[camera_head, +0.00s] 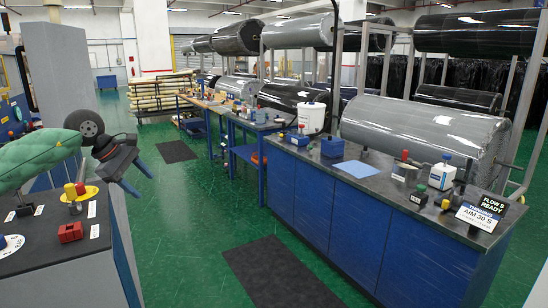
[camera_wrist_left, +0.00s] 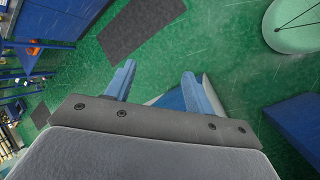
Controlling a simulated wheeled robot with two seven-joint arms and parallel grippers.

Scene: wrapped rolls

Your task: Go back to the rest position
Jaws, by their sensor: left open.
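My left gripper (camera_head: 137,175) comes in from the left in the head view, on a green-covered arm. It is raised over the edge of the left bench, with its two blue fingers apart and nothing between them. In the left wrist view the fingers (camera_wrist_left: 160,85) stand wide apart over green floor, with a blue and white shape just behind the right finger. My right gripper is not in view.

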